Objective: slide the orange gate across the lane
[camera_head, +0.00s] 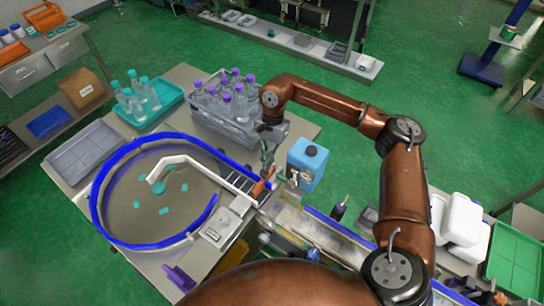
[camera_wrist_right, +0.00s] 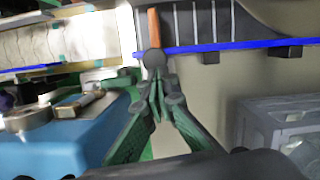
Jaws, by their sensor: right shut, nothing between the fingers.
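The orange gate (camera_head: 259,188) is a small bar at the right end of the dark, white-barred lane (camera_head: 234,180) in the head view. In the right wrist view the gate (camera_wrist_right: 154,24) stretches over the lane's end from near the blue rail, with a dark round knob (camera_wrist_right: 154,61) at its near end. My right gripper (camera_head: 267,170) is shut and points down at the gate. In the wrist view its fingertips (camera_wrist_right: 158,80) are at the knob; I cannot tell whether they touch. My left gripper is out of view.
A blue-rimmed round table (camera_head: 95,205) with teal pieces and a white curved guide feeds the lane. A blue canister (camera_head: 307,165) stands close right of my right gripper. A grey crate of purple-capped bottles (camera_head: 238,132) stands behind it.

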